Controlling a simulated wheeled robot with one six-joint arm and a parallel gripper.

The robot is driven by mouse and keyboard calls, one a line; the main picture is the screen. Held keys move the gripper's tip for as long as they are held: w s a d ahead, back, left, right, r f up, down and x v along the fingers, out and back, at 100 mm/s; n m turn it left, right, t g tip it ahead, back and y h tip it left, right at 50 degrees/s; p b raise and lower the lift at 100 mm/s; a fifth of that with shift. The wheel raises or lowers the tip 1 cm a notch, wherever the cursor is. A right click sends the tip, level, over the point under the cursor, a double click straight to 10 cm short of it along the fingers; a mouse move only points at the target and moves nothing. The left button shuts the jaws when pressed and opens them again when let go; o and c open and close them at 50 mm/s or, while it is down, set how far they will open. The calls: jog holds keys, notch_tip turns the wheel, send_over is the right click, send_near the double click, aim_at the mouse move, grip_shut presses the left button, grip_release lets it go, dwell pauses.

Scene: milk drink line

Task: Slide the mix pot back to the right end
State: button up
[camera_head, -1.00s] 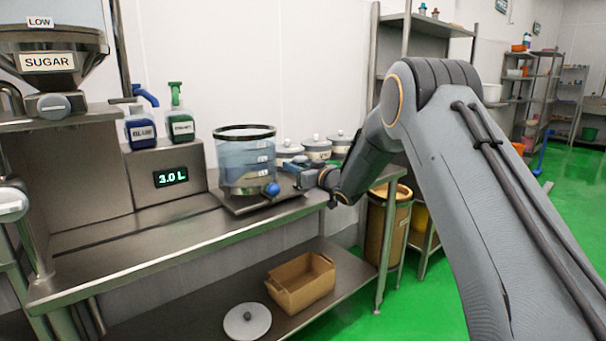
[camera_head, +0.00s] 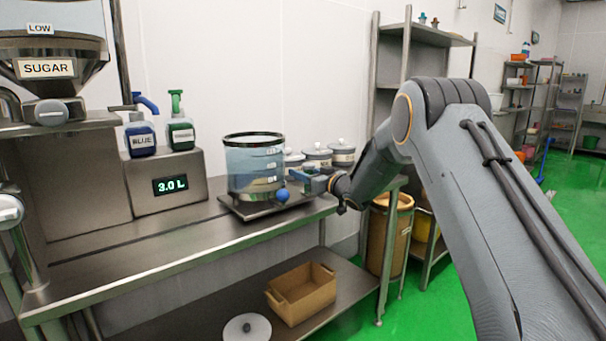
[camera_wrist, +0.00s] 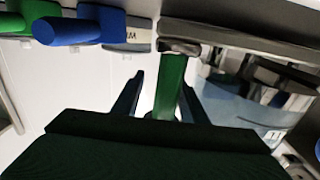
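The mix pot (camera_head: 255,168) is a clear cylinder with a dark rim and a pale layer at the bottom. It stands upright on a dark flat base on the steel counter, towards its right end. A blue ball (camera_head: 282,195) is at its front. My gripper (camera_head: 308,180) is at the pot's right side, small in the head view. In the wrist view its two fingers (camera_wrist: 163,80) straddle a green upright bar (camera_wrist: 171,85). A gap shows on the bar's left; the right finger is close to it, contact unclear. Part of the pot (camera_wrist: 262,100) shows at right.
A 3.0 L display box (camera_head: 170,187) with a blue bottle (camera_head: 140,140) and a green bottle (camera_head: 181,135) is left of the pot. Lidded jars (camera_head: 317,157) stand behind the pot. The counter front (camera_head: 130,250) is clear.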

jog(key=v, duration=0.7)
jog(key=shift+s+d, duration=0.25)
jog(key=shift+s, duration=0.05)
jog(key=shift+d, duration=0.1)
